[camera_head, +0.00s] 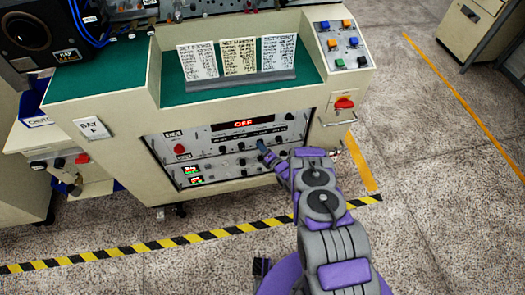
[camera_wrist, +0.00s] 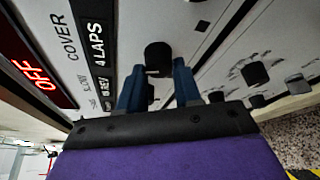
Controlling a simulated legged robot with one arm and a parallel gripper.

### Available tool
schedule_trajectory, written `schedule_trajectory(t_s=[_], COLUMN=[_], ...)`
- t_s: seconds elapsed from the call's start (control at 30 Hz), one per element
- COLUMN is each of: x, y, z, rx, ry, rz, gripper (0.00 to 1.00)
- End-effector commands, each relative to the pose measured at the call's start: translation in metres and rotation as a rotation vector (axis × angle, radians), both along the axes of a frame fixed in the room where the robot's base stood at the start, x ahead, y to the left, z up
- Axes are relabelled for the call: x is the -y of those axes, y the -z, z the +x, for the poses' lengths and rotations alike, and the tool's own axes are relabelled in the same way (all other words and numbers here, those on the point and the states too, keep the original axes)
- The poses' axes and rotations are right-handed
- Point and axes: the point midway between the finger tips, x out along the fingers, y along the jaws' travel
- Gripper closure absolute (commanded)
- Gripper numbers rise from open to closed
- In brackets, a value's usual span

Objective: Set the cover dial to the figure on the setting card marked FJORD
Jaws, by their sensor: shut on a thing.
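The setting cards stand in a rack on the green top of the machine in the head view. The left card (camera_head: 201,62) seems to be headed FJORD; its lines are too small to read. The cover dial (camera_wrist: 158,55) is a black knob in the wrist view, in line with the printed words COVER and 4 LAPS. My gripper (camera_wrist: 158,72) has its two blue fingers on either side of this knob and is shut on it. In the head view my gripper (camera_head: 265,147) is at the front panel, hiding the knob. A red display (camera_head: 245,123) above reads OFF.
Other black knobs (camera_wrist: 254,73) sit close by on the same panel. A red switch (camera_head: 344,103) is at the panel's upper right, below a box of coloured buttons (camera_head: 343,45). Striped tape (camera_head: 190,238) runs along the floor in front.

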Motion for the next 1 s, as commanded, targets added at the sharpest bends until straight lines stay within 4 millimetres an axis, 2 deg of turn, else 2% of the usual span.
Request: schedule_trajectory(t_s=[0.4,0.9,0.93,1.0], x=[0.0036,0.0048,0.0049,0.0048], y=[0.0042,0.0044,0.0044,0.0044], z=[0.0002,0.0002,0.0002,0.0002], rx=[-0.051,-0.058,-0.058,-0.058], ry=[0.007,0.009,0.009,0.009], rz=[0.157,0.173,0.173,0.173], gripper=[0.97,0.97,0.66,0.59])
